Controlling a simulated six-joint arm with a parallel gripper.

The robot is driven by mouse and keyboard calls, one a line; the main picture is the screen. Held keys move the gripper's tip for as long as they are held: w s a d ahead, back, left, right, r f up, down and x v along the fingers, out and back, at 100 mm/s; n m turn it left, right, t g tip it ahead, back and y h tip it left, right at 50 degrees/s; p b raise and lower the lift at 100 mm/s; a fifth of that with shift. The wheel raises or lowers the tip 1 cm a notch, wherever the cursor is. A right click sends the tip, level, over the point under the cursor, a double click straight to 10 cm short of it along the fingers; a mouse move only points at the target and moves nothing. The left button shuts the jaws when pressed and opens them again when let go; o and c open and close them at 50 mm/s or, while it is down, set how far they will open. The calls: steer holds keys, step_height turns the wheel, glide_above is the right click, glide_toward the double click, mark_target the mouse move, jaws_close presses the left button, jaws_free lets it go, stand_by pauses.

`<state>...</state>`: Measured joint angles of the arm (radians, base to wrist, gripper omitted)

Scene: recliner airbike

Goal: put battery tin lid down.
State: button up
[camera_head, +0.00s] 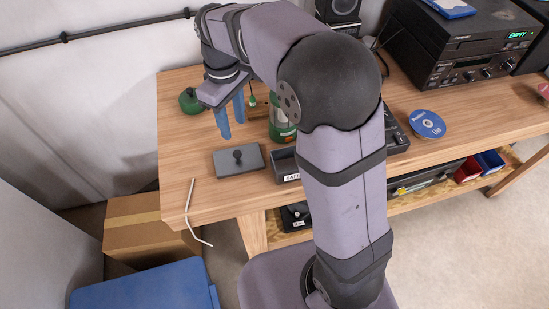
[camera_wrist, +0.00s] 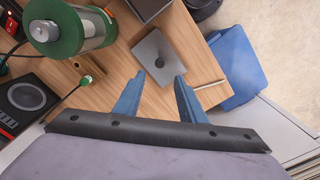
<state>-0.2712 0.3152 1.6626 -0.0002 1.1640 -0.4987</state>
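The battery tin lid is a flat grey rectangular plate (camera_head: 226,165) with a dark round knob on top. It lies flat on the wooden table, near the front edge; it also shows in the wrist view (camera_wrist: 149,48). The dark open battery tin (camera_head: 284,168) with a white label stands just right of the lid, partly behind my arm. My gripper (camera_head: 232,129) has two blue fingers, spread apart with nothing between them. It is above and behind the lid, apart from the knob. In the wrist view my gripper (camera_wrist: 160,76) points toward the lid.
A green lantern (camera_head: 281,128) stands behind the tin, and a green round canister (camera_head: 190,102) is at the back left. A bent pale rod (camera_head: 190,207) overhangs the front edge. The table (camera_head: 185,140) is clear left of the lid.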

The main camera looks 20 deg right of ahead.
steer(key=s+d+f+m, duration=0.4)
steer(key=s+d, duration=0.3)
steer(key=s, duration=0.1)
steer(key=shift+s+d+f+m, duration=0.2)
steer(key=shift+s+m, duration=0.1)
steer(key=shift+m, duration=0.1)
steer(key=shift+o, duration=0.5)
steer(key=s+d+f+m, duration=0.4)
steer(key=s, duration=0.5)
steer(key=shift+s+f, duration=0.3)
steer(key=shift+s, duration=0.05)
steer(key=shift+a, duration=0.1)
